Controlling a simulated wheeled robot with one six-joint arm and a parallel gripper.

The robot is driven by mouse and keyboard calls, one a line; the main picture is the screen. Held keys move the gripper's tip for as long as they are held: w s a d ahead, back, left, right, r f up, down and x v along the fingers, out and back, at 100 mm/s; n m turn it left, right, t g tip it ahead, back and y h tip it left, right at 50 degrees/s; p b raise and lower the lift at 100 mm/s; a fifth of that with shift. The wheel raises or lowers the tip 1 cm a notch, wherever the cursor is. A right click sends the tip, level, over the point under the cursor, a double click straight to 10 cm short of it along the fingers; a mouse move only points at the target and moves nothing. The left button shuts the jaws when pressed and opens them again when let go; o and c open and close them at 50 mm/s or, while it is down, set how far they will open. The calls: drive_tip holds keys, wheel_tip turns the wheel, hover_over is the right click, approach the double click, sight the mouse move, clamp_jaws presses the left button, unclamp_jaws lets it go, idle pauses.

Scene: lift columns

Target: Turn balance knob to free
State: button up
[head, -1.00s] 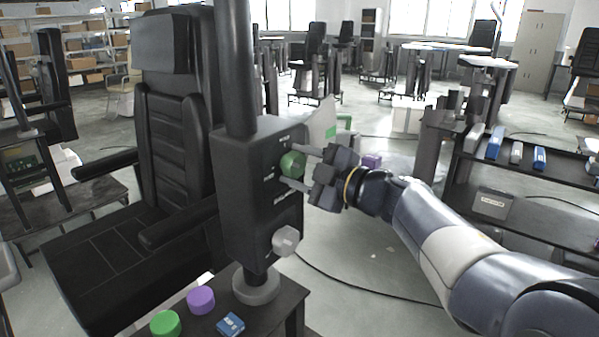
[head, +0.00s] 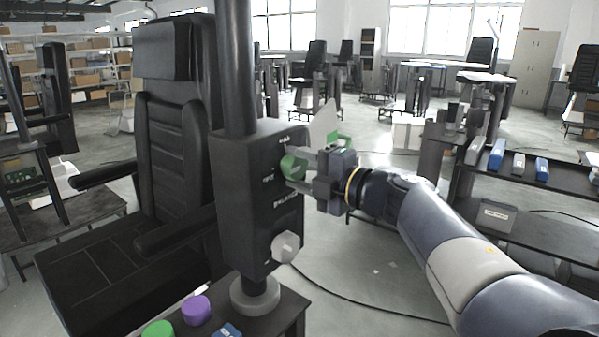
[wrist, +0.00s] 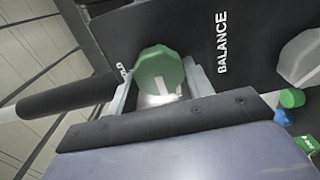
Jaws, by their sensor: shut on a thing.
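The green balance knob (head: 291,168) sits on the side of a black control box (head: 243,200) on a lift column. My gripper (head: 298,170) reaches it from the right and is shut on the knob. In the wrist view, the green knob (wrist: 160,72) lies between my two fingers (wrist: 163,85), with a white mark on its face. The word BALANCE is printed on the box beside it. The wrist view looks rolled, with the lettering running steeply. The fingers cover part of the knob's sides, and the label for its free position is not readable.
A light grey knob (head: 285,246) is lower on the same box. A black chair (head: 172,160) stands left of the column. A purple cap (head: 196,310) and a green cap (head: 158,329) lie on the stand below. A shelf (head: 500,195) stands at right.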

idle(0.4)
drive_tip(key=o, duration=0.9)
drive_tip(key=shift+o, duration=0.2)
drive_tip(key=v, duration=1)
drive_tip(key=shift+s+d+b, duration=0.3)
drive_tip(key=shift+b, duration=0.15)
drive_tip(key=p+x, duration=0.1)
drive_tip(key=x, duration=1)
drive_tip(key=shift+d, duration=0.1)
